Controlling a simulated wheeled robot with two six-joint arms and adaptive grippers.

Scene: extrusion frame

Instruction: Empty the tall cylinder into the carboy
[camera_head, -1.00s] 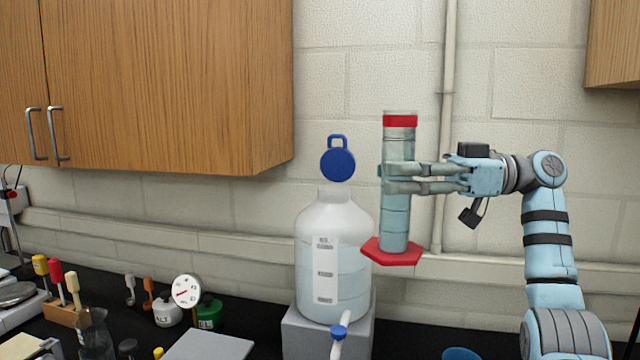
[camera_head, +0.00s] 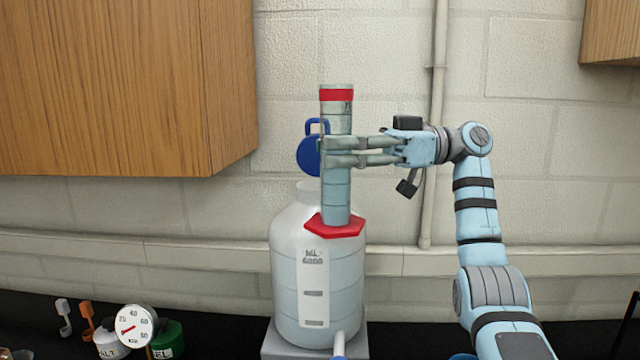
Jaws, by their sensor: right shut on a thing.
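The tall cylinder (camera_head: 337,195) is clear, with a red band near its top and a red hexagonal foot. It is upright and holds liquid. My right gripper (camera_head: 335,151) is shut around its middle and holds it up, with the arm coming from the right. The carboy (camera_head: 285,255) is a translucent white jug with a graduated label, standing on a grey block. The cylinder's foot overlaps the carboy's shoulder in the picture and hides part of its neck (camera_head: 307,190). A blue round cap with a loop (camera_head: 308,155) shows above the neck, partly behind the cylinder. My left gripper is not in view.
A wooden cabinet (camera_head: 120,90) hangs at the upper left. A pipe (camera_head: 433,130) runs down the wall behind my right arm. A dial gauge (camera_head: 135,325) and a green container (camera_head: 168,340) stand at the lower left. A spigot (camera_head: 340,345) is at the carboy's front.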

